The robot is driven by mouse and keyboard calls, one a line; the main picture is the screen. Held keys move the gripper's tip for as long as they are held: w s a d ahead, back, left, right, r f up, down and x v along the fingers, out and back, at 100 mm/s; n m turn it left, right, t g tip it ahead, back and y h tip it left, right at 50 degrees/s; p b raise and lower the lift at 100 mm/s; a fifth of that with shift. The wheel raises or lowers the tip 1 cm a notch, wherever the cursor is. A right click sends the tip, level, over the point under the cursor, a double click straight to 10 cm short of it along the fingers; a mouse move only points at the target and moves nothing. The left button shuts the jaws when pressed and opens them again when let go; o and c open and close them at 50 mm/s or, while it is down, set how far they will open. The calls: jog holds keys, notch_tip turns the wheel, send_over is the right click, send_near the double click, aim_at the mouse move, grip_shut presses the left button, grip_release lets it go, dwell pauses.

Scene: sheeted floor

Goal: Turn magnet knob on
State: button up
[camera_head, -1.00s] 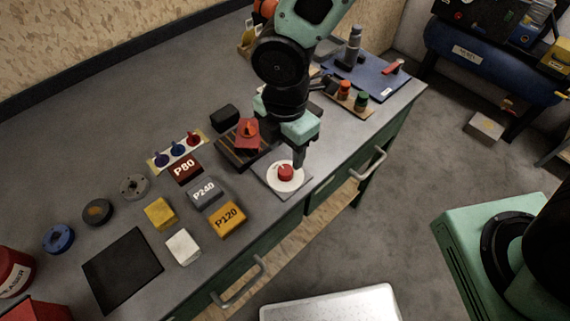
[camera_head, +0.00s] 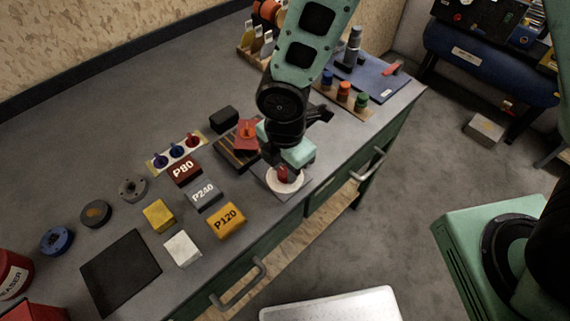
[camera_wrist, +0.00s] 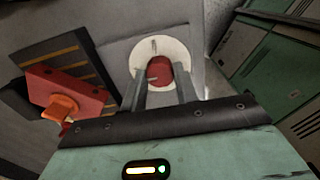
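A red knob (camera_head: 283,174) sits in the middle of a round white dial (camera_head: 299,187) on a grey plate near the bench's front edge. It also shows in the wrist view (camera_wrist: 159,70), with a pale mark on the dial above it. My gripper (camera_head: 283,168) is down at the dial. In the wrist view its two fingers (camera_wrist: 161,88) stand apart, one on each side of the knob, which nearly fills the gap. Whether they press on it I cannot tell. A red block with an orange-red handle (camera_head: 247,133) lies on a dark striped base (camera_head: 233,157) to the left.
Sanding blocks marked P80 (camera_head: 184,171), P240 (camera_head: 204,194) and P120 (camera_head: 227,220) lie left of the dial. A rack of coloured knobs (camera_head: 344,94) stands at the back right. Drawer handles (camera_head: 368,165) stick out below the front edge.

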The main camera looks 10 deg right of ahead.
aim_at(285, 171)
jog(key=shift+m, duration=0.3)
jog(key=m+b, duration=0.1)
jog(key=m, duration=0.2)
jog(key=shift+m, duration=0.3)
jog(key=m+b, duration=0.1)
jog(key=m, duration=0.3)
jog(key=shift+m+b, duration=0.3)
jog(key=shift+b, duration=0.05)
jog(key=m, duration=0.4)
jog(key=shift+m+b, duration=0.3)
jog(key=shift+b, duration=0.1)
jog(key=shift+m, duration=2.2)
jog(key=o, duration=1)
notch_tip(285, 171, up, 18)
jog(key=shift+f, duration=0.25)
